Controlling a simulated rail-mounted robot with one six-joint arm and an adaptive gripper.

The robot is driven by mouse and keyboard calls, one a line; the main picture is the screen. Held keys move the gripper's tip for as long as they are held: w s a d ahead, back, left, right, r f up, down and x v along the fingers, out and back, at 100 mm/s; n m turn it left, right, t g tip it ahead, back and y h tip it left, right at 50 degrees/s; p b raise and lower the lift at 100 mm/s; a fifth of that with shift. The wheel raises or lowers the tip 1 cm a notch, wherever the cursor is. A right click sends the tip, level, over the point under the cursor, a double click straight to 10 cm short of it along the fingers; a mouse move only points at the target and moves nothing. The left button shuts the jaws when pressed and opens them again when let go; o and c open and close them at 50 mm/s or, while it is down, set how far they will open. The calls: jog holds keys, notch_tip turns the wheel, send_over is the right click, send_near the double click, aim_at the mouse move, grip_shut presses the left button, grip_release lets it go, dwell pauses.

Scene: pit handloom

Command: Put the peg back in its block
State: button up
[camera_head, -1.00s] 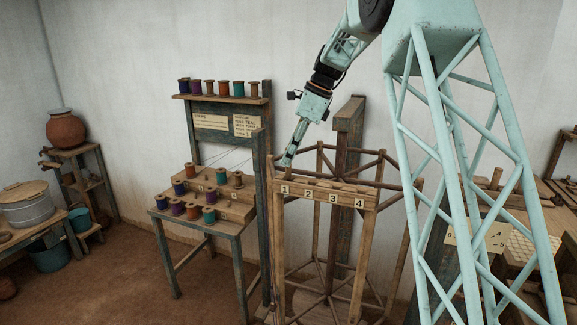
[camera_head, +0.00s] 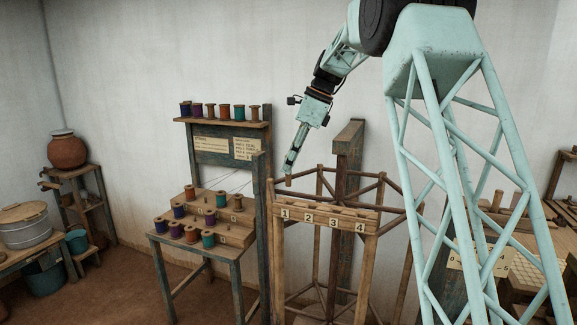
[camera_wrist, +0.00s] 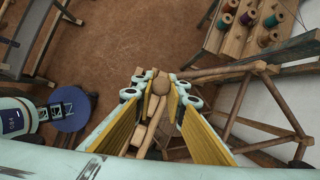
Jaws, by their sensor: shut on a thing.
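The wooden block (camera_head: 322,208) with number tags 1 to 4 sits across the top front of a wooden frame. My gripper (camera_head: 290,168) hangs pointing down just above the block's left end, near tag 1. It is shut on a small wooden peg (camera_head: 288,182), whose lower end shows below the fingertips. In the wrist view the peg's round wooden end (camera_wrist: 160,86) sits between the two yellow-lined fingers (camera_wrist: 160,100). The peg looks apart from the block. The block's holes are too small to make out.
The frame's dark post (camera_head: 347,150) rises close behind the block. A spool stand (camera_head: 205,235) with coloured spools is to the left, its upright near my gripper. A bench with a numbered card (camera_head: 480,258) is at the right. Air above the block is free.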

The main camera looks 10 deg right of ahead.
jog(key=shift+r, duration=0.1)
jog(key=r+m+p, duration=0.1)
jog(key=p, duration=0.1)
jog(key=s+r+m+t+p, duration=0.1)
jog(key=m+p, duration=0.1)
jog(key=shift+a+h, duration=0.1)
jog(key=shift+h, duration=0.3)
jog(key=m+p, duration=0.1)
jog(key=s+m+t+p, duration=0.1)
jog(key=shift+r+m+p, duration=0.3)
jog(key=shift+r, duration=0.1)
jog(key=shift+h, duration=0.3)
